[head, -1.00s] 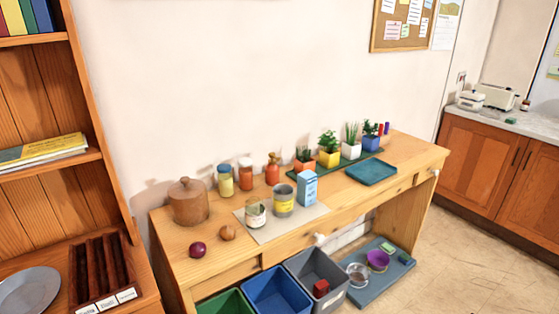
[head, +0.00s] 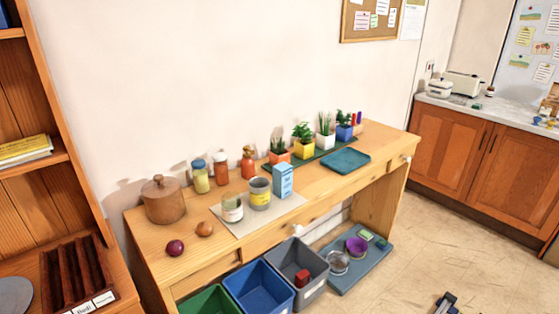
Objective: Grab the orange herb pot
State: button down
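The orange herb pot (head: 280,156) stands upright on a long green tray (head: 319,151) at the back of the wooden table, with a green plant in it. It is the leftmost pot in a row, beside a yellow pot (head: 303,150), then a white pot (head: 325,141) and a blue pot (head: 344,132). The blue carton in front partly overlaps its lower right side. A dark part of my gripper (head: 446,303) shows at the bottom edge on the right, over the floor and well away from the pots. Its fingers are mostly cut off, so its opening is unclear.
A light blue carton (head: 283,181), a grey can (head: 259,194) and a glass jar (head: 232,207) stand on a mat in front. A red-orange bottle (head: 248,162) is left of the pot. A teal tray (head: 346,161) lies right. Bins (head: 258,287) stand below; the right floor is open.

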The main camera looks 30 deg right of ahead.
grip_release()
dwell(0.3)
